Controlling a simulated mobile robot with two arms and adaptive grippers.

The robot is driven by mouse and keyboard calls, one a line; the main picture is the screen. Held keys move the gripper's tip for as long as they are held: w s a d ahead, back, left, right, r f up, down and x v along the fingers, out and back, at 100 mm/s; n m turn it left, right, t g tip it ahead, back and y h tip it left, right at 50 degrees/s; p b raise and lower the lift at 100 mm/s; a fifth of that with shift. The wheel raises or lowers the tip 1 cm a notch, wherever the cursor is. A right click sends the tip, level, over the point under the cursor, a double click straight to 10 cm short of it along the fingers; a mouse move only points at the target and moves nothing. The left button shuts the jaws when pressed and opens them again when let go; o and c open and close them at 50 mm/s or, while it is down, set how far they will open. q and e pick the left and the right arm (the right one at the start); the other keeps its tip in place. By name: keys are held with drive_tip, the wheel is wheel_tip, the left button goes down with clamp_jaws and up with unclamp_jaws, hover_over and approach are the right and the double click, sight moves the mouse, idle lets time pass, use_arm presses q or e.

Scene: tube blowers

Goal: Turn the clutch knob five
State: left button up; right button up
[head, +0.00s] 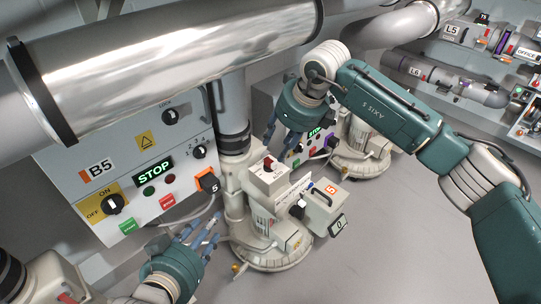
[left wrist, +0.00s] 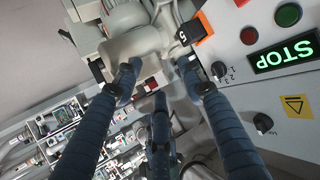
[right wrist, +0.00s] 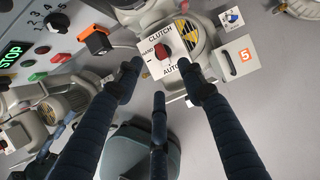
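The clutch knob is small and red; it shows in the right wrist view (right wrist: 164,50) on a white plate marked CLUTCH, HAND and AUTO, and in the head view (head: 268,163) on top of the machine with orange 5 labels. My right gripper (head: 281,140) is above and behind this knob in the head view. In the right wrist view its blue fingers (right wrist: 161,72) are spread, with the knob showing between and beyond the tips; I see no contact. My left gripper (head: 203,226) is lower left of the machine. Its fingers (left wrist: 159,72) are spread and empty.
The B5 cabinet (head: 145,205) with switches and a lit STOP sign stands left of the machine. A large metal pipe (head: 170,60) crosses above. A grey box with an orange 5 label (head: 322,208) juts out right of the knob.

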sight(269, 162)
drive_tip(key=b+x, duration=0.1)
drive_tip(key=x, duration=0.7)
drive_tip(key=shift+f+b, duration=0.1)
drive_tip(key=shift+b, duration=0.2)
drive_tip(key=shift+w+a+f, duration=0.15)
drive_tip(key=shift+f, duration=0.25)
use_arm(q)
drive_tip(key=w+d+r+t+h, duration=0.1)
drive_tip(key=r+t, duration=0.4)
drive_tip(key=r, duration=0.5)
drive_tip(key=w+d, duration=0.1)
drive_tip(key=w, duration=0.1)
drive_tip(key=shift+w+r+h, duration=0.2)
drive_tip(key=shift+w+h, duration=0.1)
drive_tip(key=shift+d, duration=0.1)
use_arm(e)
drive_tip(key=shift+c, duration=0.5)
clamp_jaws()
